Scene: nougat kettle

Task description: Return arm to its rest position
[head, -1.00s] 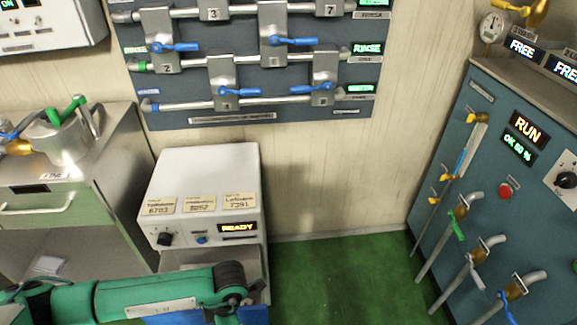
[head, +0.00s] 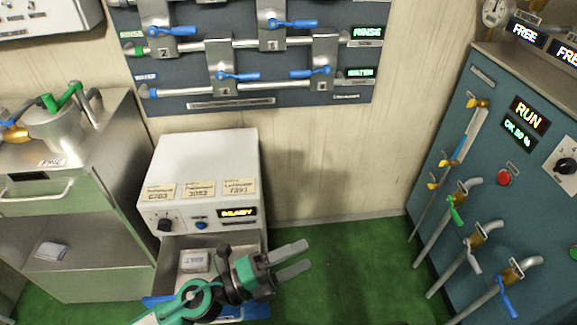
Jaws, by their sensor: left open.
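My left gripper (head: 296,259) is at the lower middle of the head view, on a green and black arm that comes up from the bottom. Its two grey fingers are spread apart and point right, with nothing between them. It is over the green floor, to the right of the white machine's open lower bay. My right gripper is not in view.
A white machine (head: 200,160) with a lit display stands just behind my left arm; a small labelled packet (head: 194,262) lies in its lower bay. A steel cabinet (head: 75,215) is at left. A blue panel (head: 478,190) with valve handles stands at right. Green floor (head: 345,250) between is clear.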

